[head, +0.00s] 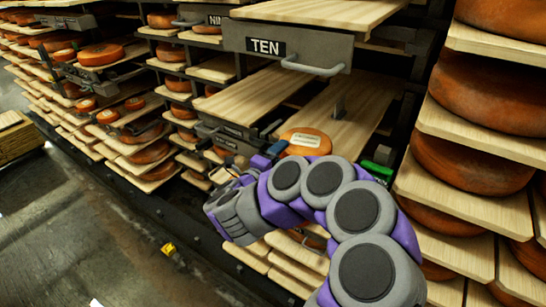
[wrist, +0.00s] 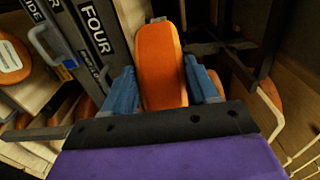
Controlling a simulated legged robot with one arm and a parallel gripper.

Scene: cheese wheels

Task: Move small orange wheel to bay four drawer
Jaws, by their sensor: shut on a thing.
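My gripper (wrist: 163,85) is shut on a small orange wheel (wrist: 160,58), with one blue finger on each side of it. The wheel shows edge-on and stands up past the fingertips in the wrist view. A grey drawer front marked FOUR (wrist: 96,32) is just left of the held wheel and looks apart from it. In the head view my purple and grey arm reaches left to the racks, and the gripper and held wheel cannot be made out clearly.
A drawer marked TEN (head: 265,46) juts out above my arm. A labelled orange wheel (head: 305,141) lies on a board below it. Large wheels (head: 470,165) fill the rack on the right. Another labelled wheel (wrist: 9,58) shows in the wrist view. The floor (head: 90,235) at left is mostly clear.

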